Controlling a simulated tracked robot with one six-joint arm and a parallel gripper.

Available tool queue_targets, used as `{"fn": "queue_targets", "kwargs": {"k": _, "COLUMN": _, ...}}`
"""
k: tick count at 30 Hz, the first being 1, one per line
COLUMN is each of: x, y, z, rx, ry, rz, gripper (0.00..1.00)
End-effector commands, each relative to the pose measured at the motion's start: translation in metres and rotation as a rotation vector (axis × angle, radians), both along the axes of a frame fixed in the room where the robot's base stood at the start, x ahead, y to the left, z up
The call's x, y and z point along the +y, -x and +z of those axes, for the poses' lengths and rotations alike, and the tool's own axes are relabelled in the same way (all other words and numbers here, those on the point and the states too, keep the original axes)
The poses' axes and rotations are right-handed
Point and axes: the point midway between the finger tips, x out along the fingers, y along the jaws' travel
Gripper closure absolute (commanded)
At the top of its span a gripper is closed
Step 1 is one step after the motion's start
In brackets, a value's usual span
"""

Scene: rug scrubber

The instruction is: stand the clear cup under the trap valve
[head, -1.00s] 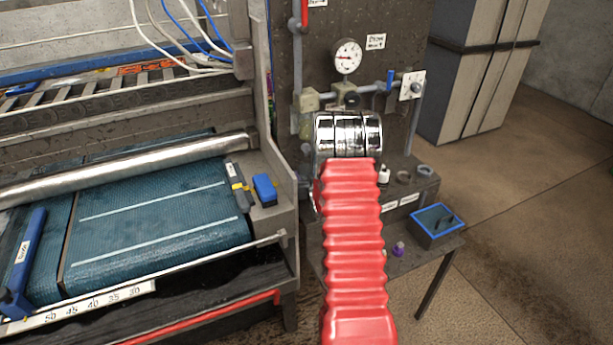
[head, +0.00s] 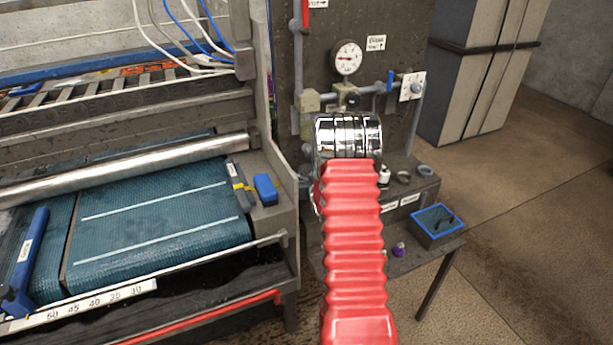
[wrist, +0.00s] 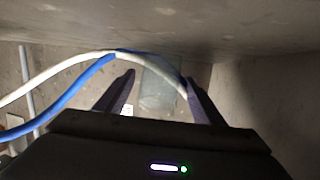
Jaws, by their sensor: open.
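In the wrist view my gripper (wrist: 160,77) is open, with one dark finger on each side. A pale, see-through shape that looks like the clear cup (wrist: 158,92) shows between and beyond the fingers. Its lower part is hidden by my gripper body, and I cannot tell whether the fingers touch it. In the head view my red-sleeved arm and chrome wrist hide the gripper and cup. A pale trap body (head: 309,103) sits on the pipework left of the gauge. The valve under it is not clear to see.
A white hose (wrist: 70,67) and a blue hose (wrist: 78,85) cross the wrist view close to the fingers. In the head view a blue-rimmed tray (head: 436,222) and small purple item (head: 398,249) lie on the bench right of my arm. The rug machine (head: 150,215) stands left.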

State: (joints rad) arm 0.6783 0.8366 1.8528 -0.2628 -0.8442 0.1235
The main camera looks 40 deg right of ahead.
Motion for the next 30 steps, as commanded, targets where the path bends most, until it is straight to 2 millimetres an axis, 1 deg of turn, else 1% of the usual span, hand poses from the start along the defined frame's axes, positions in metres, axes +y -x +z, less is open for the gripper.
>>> {"fn": "queue_targets", "kwargs": {"k": 1, "x": 0.001, "y": 0.005, "z": -0.016, "rx": 0.018, "ry": -0.01, "rz": -0.002, "gripper": 0.38}}
{"fn": "queue_targets", "kwargs": {"k": 8, "x": 0.001, "y": 0.005, "z": -0.015, "rx": 0.019, "ry": -0.009, "rz": -0.002, "gripper": 0.38}}
{"fn": "queue_targets", "kwargs": {"k": 14, "x": 0.001, "y": 0.005, "z": -0.003, "rx": 0.018, "ry": -0.01, "rz": -0.002, "gripper": 0.38}}
{"fn": "queue_targets", "kwargs": {"k": 20, "x": 0.012, "y": 0.026, "z": 0.006, "rx": 0.016, "ry": -0.01, "rz": -0.002, "gripper": 0.38}}
{"fn": "queue_targets", "kwargs": {"k": 30, "x": 0.035, "y": 0.067, "z": 0.023, "rx": 0.013, "ry": -0.008, "rz": 0.001, "gripper": 0.38}}
